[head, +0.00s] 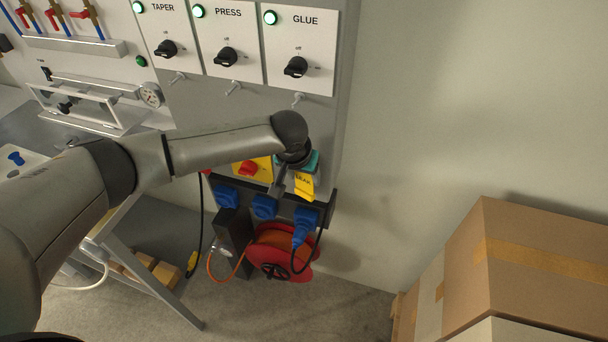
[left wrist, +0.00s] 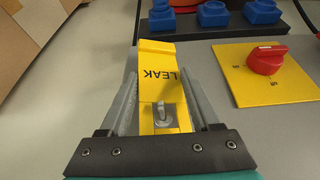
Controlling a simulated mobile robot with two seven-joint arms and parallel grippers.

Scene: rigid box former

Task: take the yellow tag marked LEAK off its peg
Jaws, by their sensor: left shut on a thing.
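The yellow tag marked LEAK (head: 304,186) hangs on the front of the grey panel, below the GLUE section. In the left wrist view the tag (left wrist: 158,60) lies between the two fingers of my left gripper (left wrist: 158,88), which is shut on it. A small grey metal peg (left wrist: 163,113) shows at the tag's upper end and seems to pass through it. In the head view my left gripper (head: 286,180) is partly hidden by my own wrist. My right gripper is in neither view.
A yellow plate with a red rotary switch (left wrist: 265,60) sits beside the tag. Blue plugs (head: 265,207) line a dark rail below, above a red cable reel (head: 282,252). Cardboard boxes (head: 540,265) stand at the right. Bare wall (head: 450,110) lies right of the panel.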

